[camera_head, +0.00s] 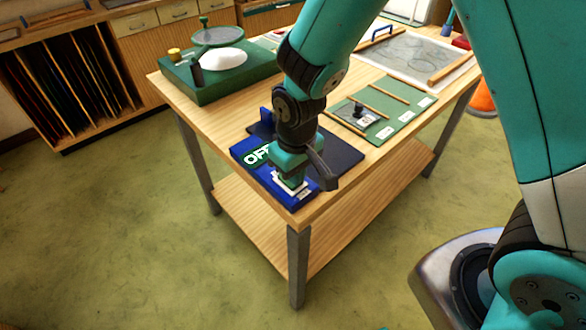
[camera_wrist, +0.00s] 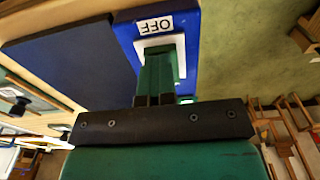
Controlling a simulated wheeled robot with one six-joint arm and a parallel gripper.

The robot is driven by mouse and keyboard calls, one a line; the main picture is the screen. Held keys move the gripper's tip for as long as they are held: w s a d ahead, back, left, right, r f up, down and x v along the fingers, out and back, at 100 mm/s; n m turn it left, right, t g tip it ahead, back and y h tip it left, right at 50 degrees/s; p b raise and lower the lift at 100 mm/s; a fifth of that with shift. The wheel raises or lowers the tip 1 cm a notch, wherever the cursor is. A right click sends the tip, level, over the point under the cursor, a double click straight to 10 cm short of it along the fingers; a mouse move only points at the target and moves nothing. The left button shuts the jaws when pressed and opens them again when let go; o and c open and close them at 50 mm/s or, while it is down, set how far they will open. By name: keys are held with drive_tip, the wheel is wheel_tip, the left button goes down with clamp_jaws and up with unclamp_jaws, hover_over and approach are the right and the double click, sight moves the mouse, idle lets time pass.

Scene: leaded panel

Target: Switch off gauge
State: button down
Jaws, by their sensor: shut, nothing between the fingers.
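The gauge is a blue device (camera_head: 244,163) at the near corner of the wooden table. A green patch on it reads OFF (camera_head: 256,155) in white letters. In the wrist view its blue body (camera_wrist: 191,20) bears a white label reading OFF (camera_wrist: 154,25), upside down, beside a white switch plate (camera_wrist: 143,45). My gripper (camera_head: 291,184) is shut and empty, pointing down over this plate. In the wrist view its green fingers (camera_wrist: 157,68) are together over the plate and hide most of the switch. I cannot tell whether they touch it.
A dark mat (camera_head: 342,154) adjoins the gauge. A green board (camera_head: 395,112) with wooden strips and a small black knob lies behind. A green box (camera_head: 215,84) with a white pad stands at the back left. The table's near edge (camera_head: 327,205) is close to my gripper.

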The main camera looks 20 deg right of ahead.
drive_tip(key=shift+s+f, duration=0.55)
drive_tip(key=shift+f, duration=0.15)
drive_tip(key=shift+w+a+r, duration=0.2)
drive_tip(key=shift+w+a, duration=0.05)
drive_tip(key=shift+w, duration=0.4)
drive_tip(key=shift+r+p, duration=0.15)
drive_tip(key=shift+p, duration=0.15)
drive_tip(key=shift+w+r+p, duration=0.15)
drive_tip(key=shift+r+p, duration=0.2)
drive_tip(key=r+p, duration=0.4)
drive_tip(key=r, duration=0.1)
drive_tip(key=shift+s+d, duration=0.1)
drive_tip(key=shift+s, duration=0.1)
wheel_tip(320, 180, up, 9)
drive_tip(key=b, duration=0.2)
drive_tip(key=shift+s+d, duration=0.15)
drive_tip(key=shift+d, duration=0.05)
